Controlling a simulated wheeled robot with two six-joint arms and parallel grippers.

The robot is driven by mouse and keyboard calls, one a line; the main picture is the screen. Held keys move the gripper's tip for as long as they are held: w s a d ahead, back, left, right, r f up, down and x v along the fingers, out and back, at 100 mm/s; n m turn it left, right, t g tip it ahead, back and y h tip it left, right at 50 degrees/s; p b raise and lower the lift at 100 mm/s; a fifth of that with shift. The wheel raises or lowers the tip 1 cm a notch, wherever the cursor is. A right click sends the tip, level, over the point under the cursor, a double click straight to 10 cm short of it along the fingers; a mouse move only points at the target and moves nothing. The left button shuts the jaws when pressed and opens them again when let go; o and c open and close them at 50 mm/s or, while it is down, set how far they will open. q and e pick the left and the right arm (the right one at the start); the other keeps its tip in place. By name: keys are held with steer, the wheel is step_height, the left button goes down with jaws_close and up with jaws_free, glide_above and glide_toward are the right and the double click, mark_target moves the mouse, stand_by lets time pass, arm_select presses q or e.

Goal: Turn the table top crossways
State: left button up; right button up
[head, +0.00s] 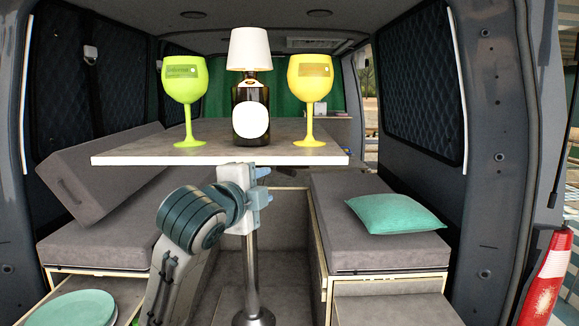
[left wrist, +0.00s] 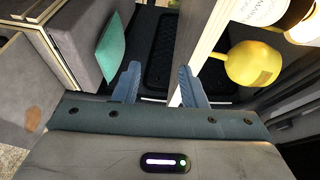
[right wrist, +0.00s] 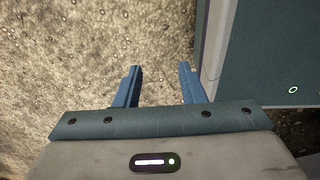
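My left gripper (head: 262,184) is just under the front edge, right of the middle. In the left wrist view the open left fingers (left wrist: 158,88) are apart, the pale edge (left wrist: 200,50) beside and behind the right finger; contact is unclear. My right gripper (right wrist: 158,84) is open and empty over gravelly ground.
Grey bench cushions flank the table; a tilted backrest cushion (head: 105,175) leans close to its left end. A teal pillow (head: 396,213) lies on the right bench. Teal plates (head: 75,308) sit at front left. A red-white cone (head: 546,285) stands at right.

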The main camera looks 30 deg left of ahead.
mark_target(278, 153)
arm_select(q)
steer(key=shift+m+t, duration=0.5)
steer(key=shift+m, duration=0.1)
step_height(278, 153, up, 4)
steer(key=p, duration=0.8)
steer(key=shift+r, duration=0.15)
steer(key=w, duration=0.2)
steer(key=w+a+p, duration=0.1)
steer(key=w, duration=0.2)
steer(key=w+p, duration=0.1)
steer(key=w, duration=0.2)
steer(key=shift+a+f, duration=0.15)
steer(key=shift+f, duration=0.1)
steer(key=shift+c, duration=0.5)
jaws_close()
